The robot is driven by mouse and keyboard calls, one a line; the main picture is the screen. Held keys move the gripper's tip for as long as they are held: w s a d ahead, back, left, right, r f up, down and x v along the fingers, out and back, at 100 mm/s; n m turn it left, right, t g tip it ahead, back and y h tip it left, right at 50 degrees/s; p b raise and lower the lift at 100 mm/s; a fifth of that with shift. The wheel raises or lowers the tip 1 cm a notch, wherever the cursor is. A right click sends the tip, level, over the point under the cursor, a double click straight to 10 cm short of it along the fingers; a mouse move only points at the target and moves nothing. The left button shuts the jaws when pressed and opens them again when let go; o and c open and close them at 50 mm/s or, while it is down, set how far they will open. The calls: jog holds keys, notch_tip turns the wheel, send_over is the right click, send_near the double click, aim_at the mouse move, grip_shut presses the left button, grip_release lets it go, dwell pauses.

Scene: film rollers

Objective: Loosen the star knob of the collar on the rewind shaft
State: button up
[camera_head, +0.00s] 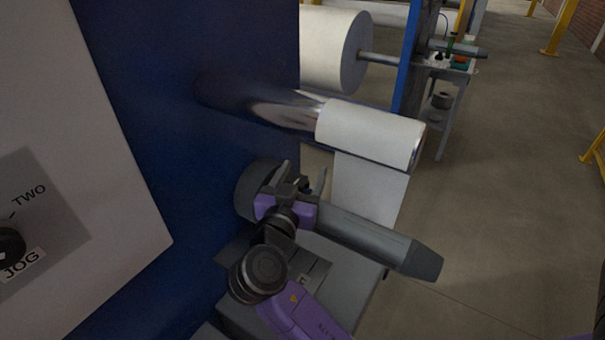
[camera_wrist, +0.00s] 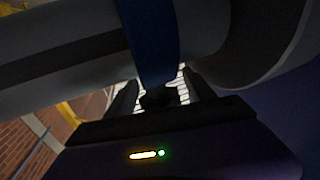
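The rewind shaft (camera_head: 375,238) is a grey rod with a tapered free end, sticking out to the right from the blue machine wall. A dark grey round collar (camera_head: 250,190) sits around it near the wall. My gripper (camera_head: 304,180) is at the shaft beside the collar, its purple body partly hiding both. In the wrist view, a small dark shape, seemingly the star knob (camera_wrist: 158,98), lies between my two fingers. Light gaps show on both sides of it, so the fingers look open around it. The knob's outline is too dark to make out.
A white roll (camera_head: 368,133) on a shiny roller is above the shaft, its web (camera_head: 370,188) hanging down behind. The blue wall (camera_head: 150,130) and a control panel (camera_head: 70,150) stand close at left. A cart (camera_head: 450,75) stands at the back.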

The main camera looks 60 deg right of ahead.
jog(key=b+v, duration=0.2)
jog(key=v, duration=0.5)
jog(key=shift+s+a, duration=0.1)
jog(key=shift+a, duration=0.25)
dwell(0.4)
